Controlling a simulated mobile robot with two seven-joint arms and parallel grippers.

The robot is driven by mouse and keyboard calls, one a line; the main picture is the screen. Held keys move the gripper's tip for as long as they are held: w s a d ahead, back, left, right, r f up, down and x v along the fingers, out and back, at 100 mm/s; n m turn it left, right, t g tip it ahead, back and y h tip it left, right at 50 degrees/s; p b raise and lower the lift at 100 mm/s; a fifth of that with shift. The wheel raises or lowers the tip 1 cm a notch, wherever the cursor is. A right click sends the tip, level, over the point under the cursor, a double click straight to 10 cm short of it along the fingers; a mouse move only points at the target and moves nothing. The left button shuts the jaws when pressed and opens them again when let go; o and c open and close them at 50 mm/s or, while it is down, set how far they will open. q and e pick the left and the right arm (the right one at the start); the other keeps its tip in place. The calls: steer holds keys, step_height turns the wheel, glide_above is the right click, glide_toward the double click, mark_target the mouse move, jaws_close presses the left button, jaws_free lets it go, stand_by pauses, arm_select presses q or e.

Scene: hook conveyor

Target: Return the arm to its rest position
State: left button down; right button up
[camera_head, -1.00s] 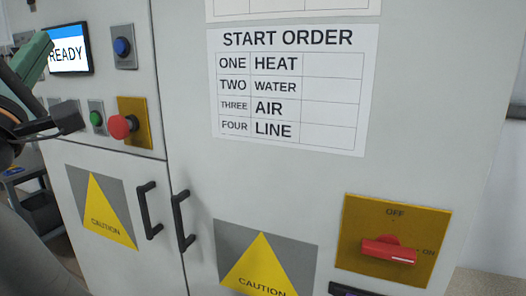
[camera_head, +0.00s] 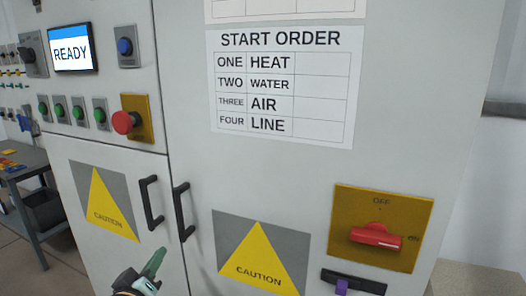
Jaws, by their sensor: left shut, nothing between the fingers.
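My left gripper (camera_head: 150,272) shows at the bottom of the head view, low in front of the left cabinet door. It is shut and empty, its green finger part pointing up and right. It is apart from the door handles and the panel controls. Most of my left arm is out of the picture. My right gripper is not in view.
The grey cabinet has a READY screen (camera_head: 71,47), a red push button (camera_head: 125,122), green buttons (camera_head: 100,114), black handles (camera_head: 181,211) and a red rotary switch (camera_head: 376,235) pointing toward ON. A table (camera_head: 25,168) stands at the far left.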

arm_select(q)
steer(key=s+d+f+m+g, duration=0.1)
steer(key=s+f+m, duration=0.15)
steer(key=f, duration=0.35)
steer(key=s+d+f+m+g+h, duration=0.1)
steer(key=s+f, duration=0.3)
steer(key=f, duration=0.3)
steer(key=s+d+f+m+g, duration=0.1)
steer(key=s+f+g, duration=0.15)
steer(key=f, duration=0.35)
steer(key=s+d+f+m+g, duration=0.1)
steer(key=s+f+m, duration=0.1)
steer(key=s+f, duration=0.4)
steer(key=s+d+f+m+g+h, duration=0.1)
steer(key=s+d+f+m, duration=0.1)
steer(key=s+f, duration=0.5)
steer(key=s, duration=0.4)
steer(key=shift+s+f+m+g, duration=0.3)
steer(key=shift+m+g, duration=0.05)
